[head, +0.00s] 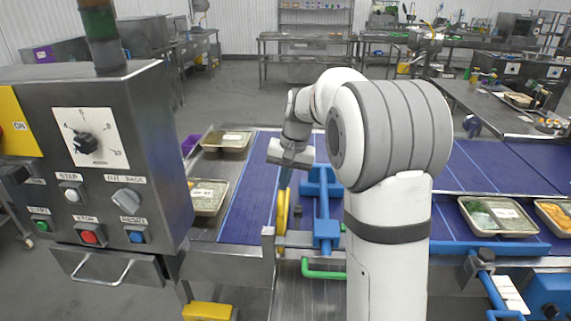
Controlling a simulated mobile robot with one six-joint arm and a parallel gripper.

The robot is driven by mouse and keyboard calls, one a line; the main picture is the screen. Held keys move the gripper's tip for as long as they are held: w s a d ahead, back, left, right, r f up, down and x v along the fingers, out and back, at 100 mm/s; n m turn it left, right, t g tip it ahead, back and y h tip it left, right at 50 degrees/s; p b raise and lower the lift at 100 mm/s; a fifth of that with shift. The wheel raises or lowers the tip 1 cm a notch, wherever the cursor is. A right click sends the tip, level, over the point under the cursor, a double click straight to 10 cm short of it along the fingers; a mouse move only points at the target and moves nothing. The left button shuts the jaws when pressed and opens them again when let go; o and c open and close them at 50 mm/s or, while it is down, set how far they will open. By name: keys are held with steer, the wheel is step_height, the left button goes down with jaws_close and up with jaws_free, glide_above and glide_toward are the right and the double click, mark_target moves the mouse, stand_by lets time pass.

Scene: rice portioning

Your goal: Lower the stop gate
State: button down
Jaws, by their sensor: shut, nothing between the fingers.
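My gripper (285,184) points down over the blue conveyor belt (242,200), its slim fingers together with nothing between them. Just below its tips stands an upright yellow part (282,212) at the belt's near edge. I cannot tell whether the fingers touch it. Right of the gripper is a blue frame (324,205) with a bar running along the belt, partly hidden by my arm. A green bent handle (322,272) sits below it at the front. I cannot tell for sure which of these parts is the stop gate.
A control box (105,190) with a dial and buttons stands close on the left. Filled trays (208,196) stand left of the belt, and more trays (498,216) stand on the right. My arm hides the belt's middle.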

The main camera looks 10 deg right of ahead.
step_height(320, 180, up, 13)
steer(key=d+p, duration=0.2)
steer(key=d, duration=0.1)
steer(key=s+a+f+n, duration=0.1)
steer(key=s+f, duration=0.2)
steer(key=s, duration=0.6)
steer(key=s+a+f+n+t+h, duration=0.1)
steer(key=s+f, duration=0.3)
steer(key=s, duration=0.6)
steer(key=s+a+f+n+t+h, duration=0.1)
steer(key=s+f, duration=0.3)
steer(key=s, duration=0.5)
steer(key=shift+s+f+n, duration=0.15)
steer(key=shift+s+n, duration=0.15)
